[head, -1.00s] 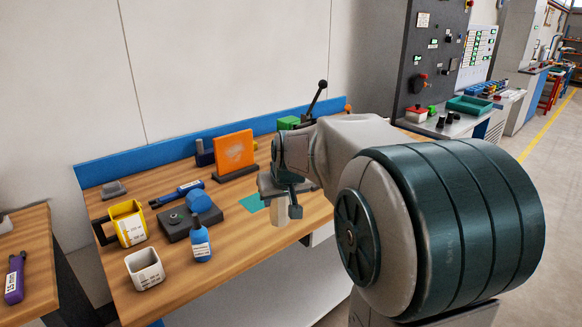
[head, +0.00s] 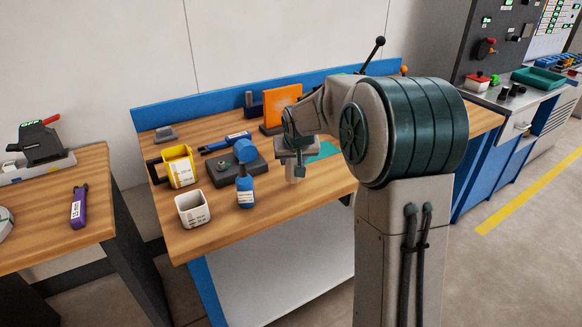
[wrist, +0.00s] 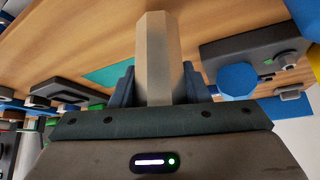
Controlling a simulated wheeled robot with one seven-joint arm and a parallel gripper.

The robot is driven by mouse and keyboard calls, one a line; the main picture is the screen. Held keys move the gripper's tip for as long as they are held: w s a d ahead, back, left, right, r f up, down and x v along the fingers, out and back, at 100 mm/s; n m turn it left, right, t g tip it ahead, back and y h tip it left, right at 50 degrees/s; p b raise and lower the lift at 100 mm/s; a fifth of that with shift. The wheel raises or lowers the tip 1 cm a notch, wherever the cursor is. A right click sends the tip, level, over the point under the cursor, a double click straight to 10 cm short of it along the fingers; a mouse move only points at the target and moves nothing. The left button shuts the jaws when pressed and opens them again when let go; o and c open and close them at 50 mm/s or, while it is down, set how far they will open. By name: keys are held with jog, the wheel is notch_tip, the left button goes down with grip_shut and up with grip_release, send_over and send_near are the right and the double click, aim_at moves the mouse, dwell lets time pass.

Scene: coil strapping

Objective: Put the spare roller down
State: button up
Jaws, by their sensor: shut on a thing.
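The spare roller (wrist: 155,60) is a pale beige, faceted bar in the wrist view. My gripper (wrist: 160,88) is shut on it, with a dark blue finger on each side. The roller points away from the palm, and its far end shows against the wood of the workbench (head: 235,228). In the head view my gripper (head: 297,160) is over the bench, close to the teal patch (head: 322,151). The teal patch also shows in the wrist view (wrist: 108,76), left of the roller. I cannot tell whether the roller touches the bench.
A dark block with a blue knob (head: 245,152), a blue bottle (head: 245,188), a yellow bin (head: 180,168) and a white cup (head: 191,210) stand left of my gripper. An orange panel (head: 283,104) stands behind it. The front bench edge is fairly clear.

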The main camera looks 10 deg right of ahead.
aim_at(293, 167)
jog(key=shift+f, duration=1.5)
jog(key=o, duration=1.3)
jog(key=shift+f, duration=0.1)
jog(key=shift+o, duration=0.2)
jog(key=shift+s+r, duration=0.2)
jog(key=shift+r, duration=0.3)
jog(key=v, duration=1.1)
jog(key=s+f+g, duration=0.2)
jog(key=s+f, duration=0.1)
jog(key=s, duration=1.1)
jog(key=s+a+f+g, duration=0.1)
jog(key=s+f+g, duration=0.1)
jog(key=s, duration=1.2)
jog(key=shift+s+f+n, duration=0.4)
jog(key=shift+f, duration=0.2)
jog(key=shift+a, duration=0.1)
